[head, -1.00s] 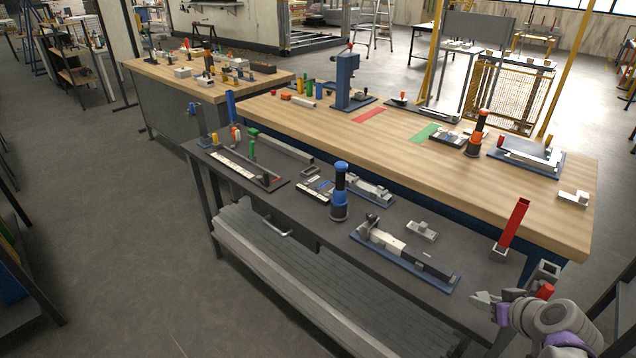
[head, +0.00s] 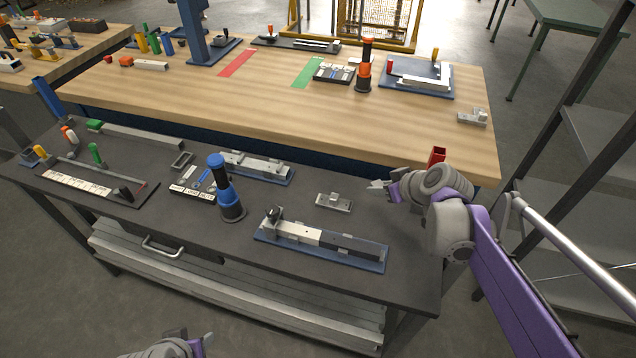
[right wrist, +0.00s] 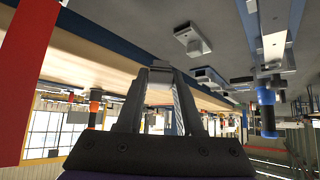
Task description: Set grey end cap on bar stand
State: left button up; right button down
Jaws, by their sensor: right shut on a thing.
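My right gripper (head: 377,186) reaches in from the right over the right part of the dark bench. In the right wrist view its fingers (right wrist: 160,75) converge on a small grey piece (right wrist: 161,66), which looks like the grey end cap; little of it shows. A red upright bar (head: 437,156), apparently the bar stand's, is mostly hidden behind my right arm in the head view. It shows large at the left of the right wrist view (right wrist: 25,70), apart from the fingers. My left gripper (head: 203,345) shows only partly at the bottom edge; its jaws are unclear.
A grey block (head: 334,202) lies left of my right gripper. A blue-based fixture (head: 322,244) and a blue-and-black cylinder tool (head: 224,188) stand further left. The wooden table (head: 270,95) is behind, and a metal shelf (head: 590,180) is at the right.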

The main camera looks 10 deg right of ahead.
jog(key=shift+s+f, duration=0.1)
jog(key=shift+f, duration=0.2)
notch_tip(320, 180, down, 9)
jog(key=shift+f+b, duration=0.2)
jog(key=shift+b, duration=0.5)
jog(key=c, duration=1)
grip_release()
jog(key=shift+f, duration=0.15)
jog(key=o, duration=0.5)
jog(key=shift+c, duration=0.2)
